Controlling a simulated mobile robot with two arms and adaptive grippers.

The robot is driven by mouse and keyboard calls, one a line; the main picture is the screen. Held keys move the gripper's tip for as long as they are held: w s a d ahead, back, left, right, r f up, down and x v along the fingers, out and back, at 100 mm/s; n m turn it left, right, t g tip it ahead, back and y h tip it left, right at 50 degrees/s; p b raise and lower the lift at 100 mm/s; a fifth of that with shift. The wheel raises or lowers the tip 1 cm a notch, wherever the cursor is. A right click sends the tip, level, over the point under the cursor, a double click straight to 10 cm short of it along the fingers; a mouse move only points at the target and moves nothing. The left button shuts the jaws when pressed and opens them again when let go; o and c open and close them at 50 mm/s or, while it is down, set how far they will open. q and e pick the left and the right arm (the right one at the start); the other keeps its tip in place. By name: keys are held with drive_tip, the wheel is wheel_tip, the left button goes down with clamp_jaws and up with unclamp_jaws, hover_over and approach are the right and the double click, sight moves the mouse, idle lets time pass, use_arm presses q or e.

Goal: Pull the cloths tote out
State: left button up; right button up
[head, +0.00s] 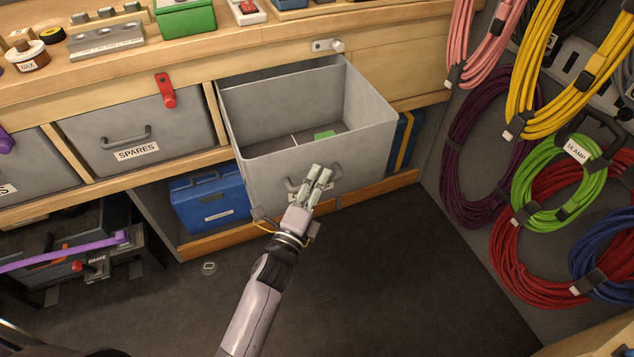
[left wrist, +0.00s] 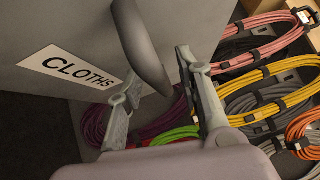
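The cloths tote (head: 262,180) is a grey open-topped bin, standing well out from its bay under the bench. A small green item lies inside it. Its front carries a dark bow handle (left wrist: 139,45) and a white CLOTHS label (left wrist: 70,66), which shows clearly in the left wrist view. My left gripper (head: 322,171) is at the handle on the tote's front. In the left wrist view its two fingers stand apart on either side of the handle's end, with small gaps showing, so it looks open. My right gripper is not in view.
A grey SPARES tote (head: 138,129) sits in the bay to the left, under a red latch (head: 165,92). A blue case (head: 208,201) is on the shelf below. Coiled cables (head: 560,170) hang on the right wall. The dark floor (head: 400,270) in front is clear.

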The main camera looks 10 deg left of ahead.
use_arm(q)
drive_tip(key=v, duration=1.2)
drive_tip(key=shift+f, duration=0.1)
